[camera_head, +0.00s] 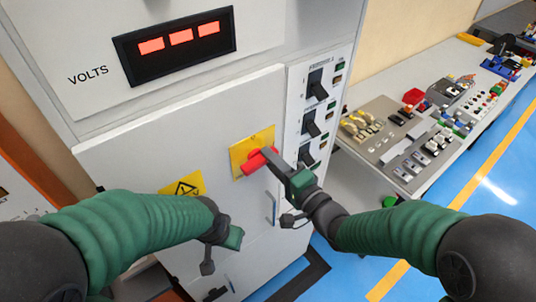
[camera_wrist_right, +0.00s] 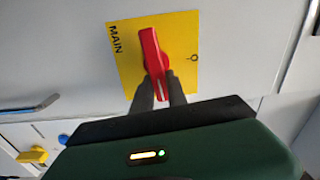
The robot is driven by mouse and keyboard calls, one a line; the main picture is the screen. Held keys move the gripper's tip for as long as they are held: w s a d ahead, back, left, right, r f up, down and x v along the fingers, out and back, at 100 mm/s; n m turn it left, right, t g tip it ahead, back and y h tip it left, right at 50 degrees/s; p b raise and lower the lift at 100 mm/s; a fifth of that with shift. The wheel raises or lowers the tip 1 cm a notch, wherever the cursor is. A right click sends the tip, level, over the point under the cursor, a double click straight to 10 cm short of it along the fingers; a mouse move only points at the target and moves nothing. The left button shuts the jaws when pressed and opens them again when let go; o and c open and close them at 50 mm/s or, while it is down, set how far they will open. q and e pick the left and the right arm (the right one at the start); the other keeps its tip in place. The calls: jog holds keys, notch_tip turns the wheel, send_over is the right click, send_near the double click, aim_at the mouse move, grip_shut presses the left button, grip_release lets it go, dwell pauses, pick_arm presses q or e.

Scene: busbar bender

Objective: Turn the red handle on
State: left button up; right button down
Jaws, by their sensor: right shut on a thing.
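The red handle (camera_head: 257,160) sits on a yellow plate (camera_head: 240,146) on the front of the grey cabinet. In the right wrist view the handle (camera_wrist_right: 153,62) stands near upright, tilted slightly, on the yellow plate (camera_wrist_right: 125,57) marked MAIN, with an O mark at its right. My right gripper (camera_head: 271,155) is at the handle, and in the wrist view its two dark fingers (camera_wrist_right: 161,92) are shut on the handle's lower end. My left gripper (camera_head: 220,258) hangs low in front of the cabinet, away from the handle; its jaws are not clear.
A panel of black switches (camera_head: 312,122) is right of the handle. A bench (camera_head: 372,164) with parts stands at the right. Blue floor shows below it.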

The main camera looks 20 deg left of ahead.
pick_arm(q)
jog(key=shift+r, duration=0.35)
pick_arm(e)
jog(key=shift+w+d+m, duration=0.3)
jog(key=shift+m, duration=0.4)
jog(key=shift+s+f, duration=0.1)
jog(key=c, duration=1.5)
grip_release()
jog(key=shift+o, duration=0.9)
jog(key=shift+d+f, duration=0.15)
jog(key=shift+d, duration=0.1)
pick_arm(q)
jog(key=s+b+x, duration=0.3)
jog(key=b+x, duration=1.1)
jog(key=shift+d+f+b, duration=0.35)
jog(key=shift+d+f, duration=0.05)
jog(key=shift+f, duration=0.3)
pick_arm(e)
jog(key=v, duration=1.7)
